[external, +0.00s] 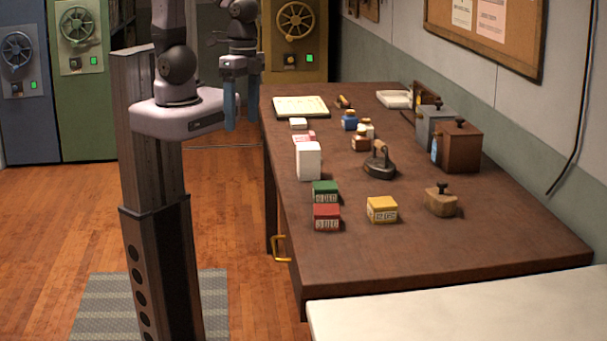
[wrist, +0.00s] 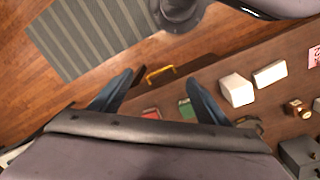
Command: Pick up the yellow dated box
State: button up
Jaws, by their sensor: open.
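The yellow dated box (external: 382,209) sits on the brown table (external: 450,250), toward its near end, with a white label on its front. It stands apart to the right of a red dated box (external: 327,217) and a green dated box (external: 325,192). My gripper (external: 241,118) hangs at the table's far left side, well away from the yellow box. Its blue fingers are spread and hold nothing. In the wrist view, the fingers of my gripper (wrist: 160,95) are apart; the red box (wrist: 151,113) and green box (wrist: 186,107) show between them. I cannot make out the yellow box there.
A wooden stamp (external: 441,201) stands right of the yellow box. Behind are a white box (external: 308,160), a dark iron (external: 380,162), several small bottles and a brown grinder-like box (external: 457,147). A pale counter (external: 470,310) adjoins in front. Table space around the yellow box is clear.

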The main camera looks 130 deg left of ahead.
jog(key=w+a+f+n+t+h+b, duration=0.1)
jog(key=w+f+n+h+b, duration=0.25)
jog(key=w+n+b, duration=0.65)
notch_tip(320, 180, up, 3)
jog(key=n+t+h+b, duration=0.5)
jog(key=n+t+b, duration=0.4)
jog(key=n+b, duration=0.55)
send_over(381, 199)
jog(key=s+a+p, duration=0.2)
jog(key=s+a, duration=0.2)
jog(key=n, duration=0.1)
notch_tip(381, 199, down, 17)
jog(key=shift+s+d+r, duration=0.1)
jog(key=shift+d+r, duration=0.05)
jog(key=shift+p+x, duration=0.45)
jog(key=shift+x, duration=3.25)
jog(key=shift+c, duration=0.6)
